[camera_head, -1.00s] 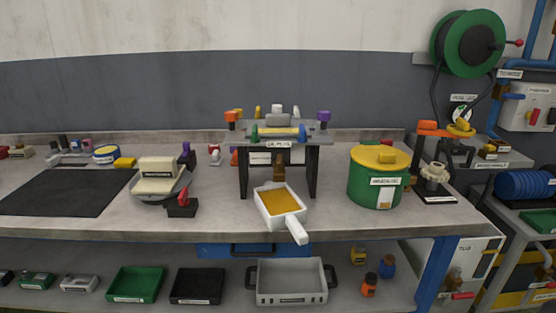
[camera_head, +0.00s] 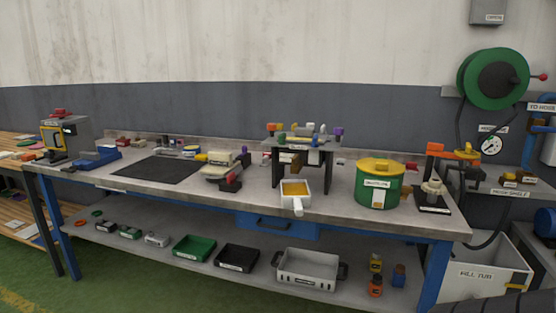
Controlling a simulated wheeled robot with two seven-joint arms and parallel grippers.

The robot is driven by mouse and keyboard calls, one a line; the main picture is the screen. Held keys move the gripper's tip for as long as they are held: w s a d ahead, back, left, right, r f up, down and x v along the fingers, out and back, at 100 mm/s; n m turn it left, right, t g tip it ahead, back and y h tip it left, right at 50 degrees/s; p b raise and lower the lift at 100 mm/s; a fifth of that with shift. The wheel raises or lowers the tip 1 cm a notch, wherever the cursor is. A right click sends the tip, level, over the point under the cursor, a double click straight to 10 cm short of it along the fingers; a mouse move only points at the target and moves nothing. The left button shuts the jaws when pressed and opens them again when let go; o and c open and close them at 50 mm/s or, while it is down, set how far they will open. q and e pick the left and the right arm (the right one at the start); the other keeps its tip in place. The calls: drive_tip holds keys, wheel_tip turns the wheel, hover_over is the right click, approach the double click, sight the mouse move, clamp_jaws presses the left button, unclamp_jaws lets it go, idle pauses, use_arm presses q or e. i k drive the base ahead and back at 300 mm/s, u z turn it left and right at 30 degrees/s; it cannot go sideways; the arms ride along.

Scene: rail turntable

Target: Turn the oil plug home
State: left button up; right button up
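A black raised stand (camera_head: 276,166) with a grey top stands on the workbench, right of the middle. Several small coloured parts sit on and around its top, among them a purple one (camera_head: 339,132) and an orange one (camera_head: 271,127). The stand carries a small label, too small to read now. A white pan (camera_head: 297,205) with amber contents (camera_head: 295,188) sits at the front of the stand, its handle toward me. A brownish part shows in shadow under the top; I cannot tell whether it is the oil plug. Neither gripper is in view.
A green pot with a yellow lid (camera_head: 378,188) stands right of the pan, then an orange-topped device (camera_head: 435,190). A black mat (camera_head: 158,170) and a scale-like device (camera_head: 223,168) are left. Trays, including a grey bin (camera_head: 305,272), fill the lower shelf. Green floor is clear in front.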

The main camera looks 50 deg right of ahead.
sight(294, 159)
drive_tip(key=z, duration=0.1)
drive_tip(key=i, duration=1.4)
drive_tip(key=z, duration=0.55)
